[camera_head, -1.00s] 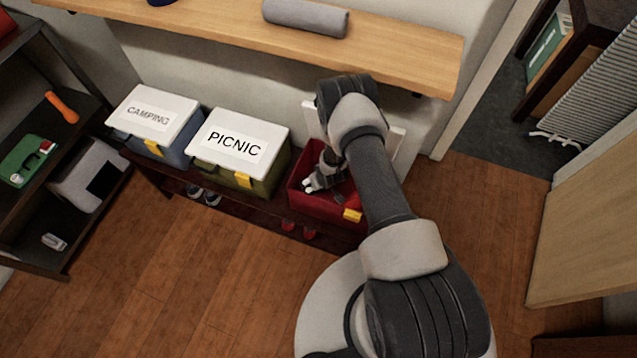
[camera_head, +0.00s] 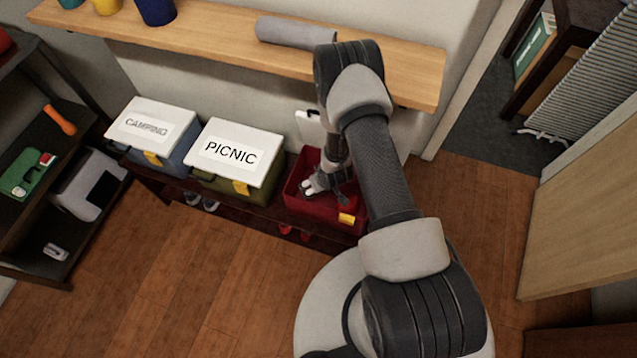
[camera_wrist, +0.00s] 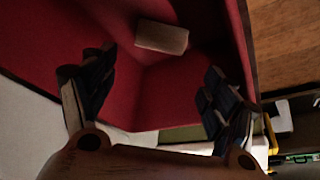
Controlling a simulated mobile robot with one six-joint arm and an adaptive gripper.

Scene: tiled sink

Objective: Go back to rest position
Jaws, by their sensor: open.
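My gripper (camera_head: 318,183) is at the open red box (camera_head: 318,207) on the low bench, over its opening. In the wrist view my gripper (camera_wrist: 160,100) has its two dark fingers spread wide apart, with nothing between the tips. The red inside of the box fills much of that view. A small tan block-like item (camera_wrist: 162,37) lies in the box, beyond the fingertips and apart from them. My forearm hides part of the box's right side in the head view.
The closed PICNIC box (camera_head: 232,157) and CAMPING box (camera_head: 153,128) stand left of the red box. A wooden shelf (camera_head: 220,35) with a grey roll (camera_head: 295,31) and cups runs above. A dark rack (camera_head: 40,255) stands at left. The wooden floor is clear in front.

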